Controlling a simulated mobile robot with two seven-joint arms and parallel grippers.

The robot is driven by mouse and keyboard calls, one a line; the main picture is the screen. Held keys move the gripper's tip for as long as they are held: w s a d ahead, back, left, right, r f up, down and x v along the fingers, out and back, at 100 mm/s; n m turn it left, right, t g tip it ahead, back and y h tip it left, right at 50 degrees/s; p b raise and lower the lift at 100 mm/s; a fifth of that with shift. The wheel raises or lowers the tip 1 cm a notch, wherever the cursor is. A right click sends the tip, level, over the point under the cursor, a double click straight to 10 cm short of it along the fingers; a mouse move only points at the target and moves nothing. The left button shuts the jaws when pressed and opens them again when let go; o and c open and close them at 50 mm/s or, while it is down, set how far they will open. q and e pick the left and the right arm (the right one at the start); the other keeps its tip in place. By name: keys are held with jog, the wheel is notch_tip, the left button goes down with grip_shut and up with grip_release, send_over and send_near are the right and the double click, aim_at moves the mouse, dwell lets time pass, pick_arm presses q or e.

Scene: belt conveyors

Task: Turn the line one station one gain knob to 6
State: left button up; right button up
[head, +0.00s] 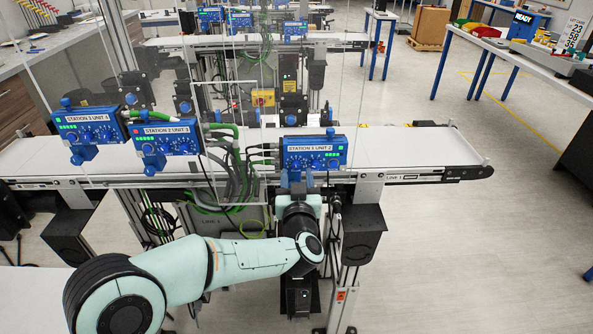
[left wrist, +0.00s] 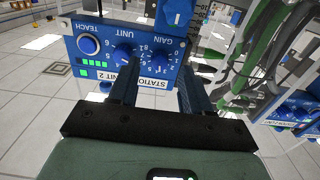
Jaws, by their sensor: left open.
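The blue control box labelled as a station's unit 2 (head: 313,152) stands on the line 1 conveyor. My left gripper (head: 297,182) is just in front of its lower edge, with the arm reaching up from below. In the left wrist view the box (left wrist: 93,28) appears upside down, with a teach button (left wrist: 88,46), a unit knob (left wrist: 123,54) and a gain knob (left wrist: 156,57) with a numbered dial. The open left gripper (left wrist: 160,80) has its two dark fingers pointing toward the gain dial, apart and empty. The gain pointer cannot be read. My right gripper is out of view.
Two similar blue boxes, unit 3 (head: 166,139) and unit 4 (head: 88,131), stand to the left on the same conveyor (head: 408,150). Green and grey cables (head: 232,170) hang beside the unit 2 box.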

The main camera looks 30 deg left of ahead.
aim_at(296, 165)
pick_arm(q)
jog(key=shift+x, duration=1.2)
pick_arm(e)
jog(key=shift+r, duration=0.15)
pick_arm(q)
grip_shut()
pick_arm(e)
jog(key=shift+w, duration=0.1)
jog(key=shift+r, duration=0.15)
